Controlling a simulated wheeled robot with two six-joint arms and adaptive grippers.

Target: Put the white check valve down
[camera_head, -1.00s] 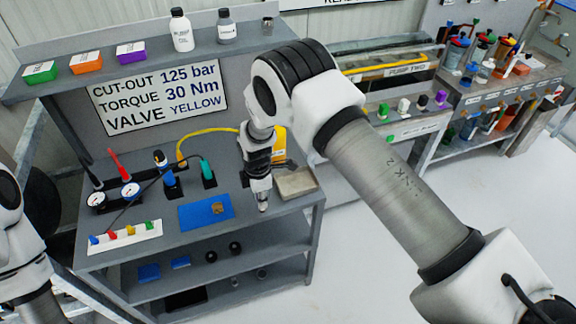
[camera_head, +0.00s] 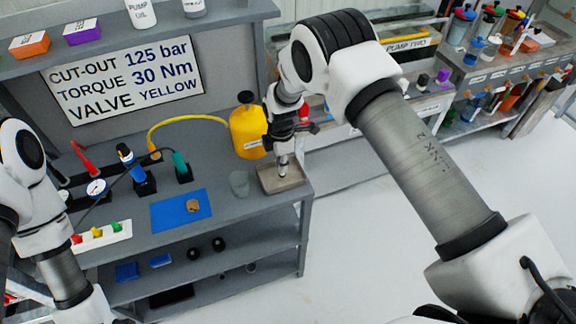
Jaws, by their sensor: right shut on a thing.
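My right gripper (camera_head: 283,160) points down over the shallow grey-brown tray (camera_head: 292,184) at the right end of the bench. It is shut on a small pale piece (camera_head: 283,172), which I take as the white check valve. The piece is mostly hidden by the fingers, and I cannot tell whether it touches the tray floor. My left arm shows at the left edge, but its gripper is not in view.
A yellow bottle (camera_head: 247,134) stands just behind the tray, and a grey cup (camera_head: 239,184) stands left of it. A blue mat (camera_head: 168,213) holds a small brown piece (camera_head: 193,206). A white rack (camera_head: 105,238) holds coloured valves. The sign (camera_head: 125,80) stands behind.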

